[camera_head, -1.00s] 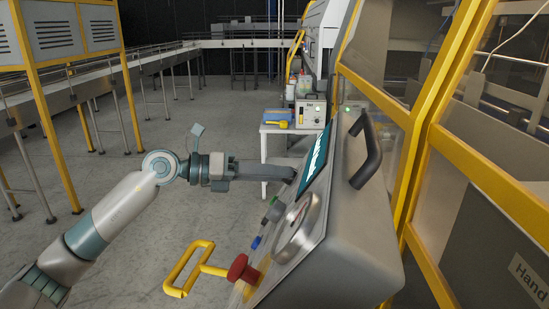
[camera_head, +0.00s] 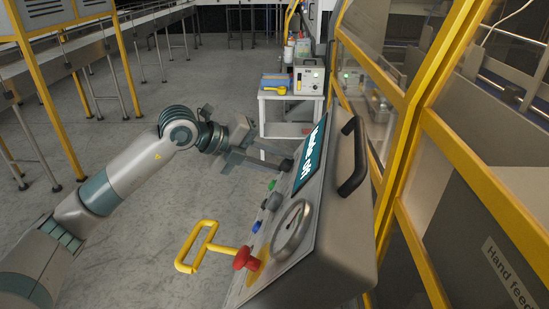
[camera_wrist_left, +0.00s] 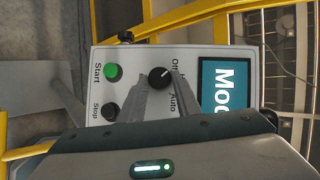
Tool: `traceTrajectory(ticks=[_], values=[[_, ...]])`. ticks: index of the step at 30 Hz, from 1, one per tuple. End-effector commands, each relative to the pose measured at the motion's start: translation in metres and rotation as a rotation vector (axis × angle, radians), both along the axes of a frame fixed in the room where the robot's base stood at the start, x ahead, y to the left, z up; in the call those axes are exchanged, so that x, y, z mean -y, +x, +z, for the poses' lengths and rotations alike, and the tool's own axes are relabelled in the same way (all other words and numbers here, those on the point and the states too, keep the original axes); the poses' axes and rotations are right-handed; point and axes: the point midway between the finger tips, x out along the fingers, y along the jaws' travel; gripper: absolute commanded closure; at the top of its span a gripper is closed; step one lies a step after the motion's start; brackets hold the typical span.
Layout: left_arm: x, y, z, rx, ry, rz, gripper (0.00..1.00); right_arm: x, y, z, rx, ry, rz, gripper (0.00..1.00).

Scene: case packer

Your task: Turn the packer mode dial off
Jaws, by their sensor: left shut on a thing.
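The black mode dial (camera_wrist_left: 159,77) is on the light panel in the left wrist view, with "Off" and "Auto" lettering to its right. Its white mark points up and right, toward the "Off" side. My left gripper (camera_wrist_left: 161,83) is shut on the dial, one finger on each side; the fingers cover part of the lettering. In the head view my left gripper (camera_head: 283,162) reaches the panel's far end beside the screen (camera_head: 310,158). The screen shows large white text, cut off after "Mo" in the wrist view. My right gripper is not in view.
A green start button (camera_wrist_left: 113,72) and a dark stop button (camera_wrist_left: 110,111) are near the dial. A black handle (camera_head: 354,158) stands on the console's right.

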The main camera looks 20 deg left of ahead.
Motion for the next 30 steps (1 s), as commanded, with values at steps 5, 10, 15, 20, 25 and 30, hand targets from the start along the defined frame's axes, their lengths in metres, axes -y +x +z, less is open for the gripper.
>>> traceTrajectory(ticks=[5, 10, 15, 20, 25, 30], values=[[0.0005, 0.0013, 0.0023, -0.067, -0.007, 0.041, 0.92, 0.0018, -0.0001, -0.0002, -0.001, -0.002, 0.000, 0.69], [0.0003, 0.0014, 0.0019, -0.103, -0.009, 0.060, 0.92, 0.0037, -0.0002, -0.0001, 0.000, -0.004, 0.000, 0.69], [0.0002, 0.0013, 0.0016, -0.110, -0.009, 0.065, 0.92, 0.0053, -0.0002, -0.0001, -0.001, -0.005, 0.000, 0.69], [0.0003, 0.0011, 0.0015, -0.110, -0.009, 0.064, 0.92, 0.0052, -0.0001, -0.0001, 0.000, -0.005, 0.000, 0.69], [0.0004, 0.0009, 0.0013, -0.110, -0.010, 0.064, 0.52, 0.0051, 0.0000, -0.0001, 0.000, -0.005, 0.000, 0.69], [0.0006, 0.0008, 0.0012, -0.110, -0.010, 0.062, 0.52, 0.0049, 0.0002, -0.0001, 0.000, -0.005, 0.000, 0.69]])
